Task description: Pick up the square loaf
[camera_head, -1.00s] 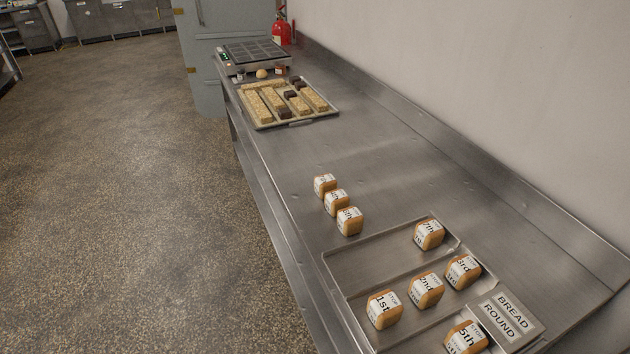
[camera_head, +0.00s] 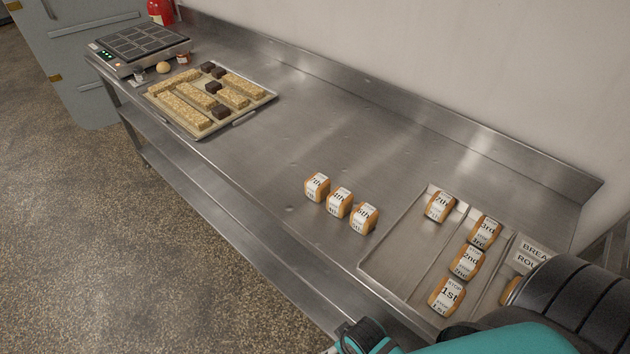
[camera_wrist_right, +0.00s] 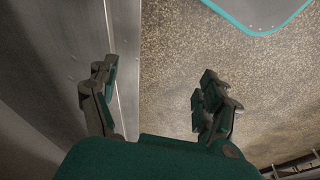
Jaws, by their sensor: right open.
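Small square loaves with white printed bands show in the head view. Three stand in a row on the bare counter: a left one (camera_head: 317,187), a middle one (camera_head: 339,202) and a right one (camera_head: 364,218). Others sit in the metal tray (camera_head: 384,262): "7th" (camera_head: 440,207), "3rd" (camera_head: 485,232), "2nd" (camera_head: 467,261) and "1st" (camera_head: 446,296); another is mostly hidden behind my arm. My right gripper (camera_wrist_right: 160,100) is open and empty in the right wrist view, over the counter edge and floor, with no loaf in that view. My left gripper is not in view.
A "BREAD ROUND" sign (camera_head: 533,252) stands by the tray, partly hidden by my arm. The counter (camera_head: 300,130) between is clear. A wall runs along the back.

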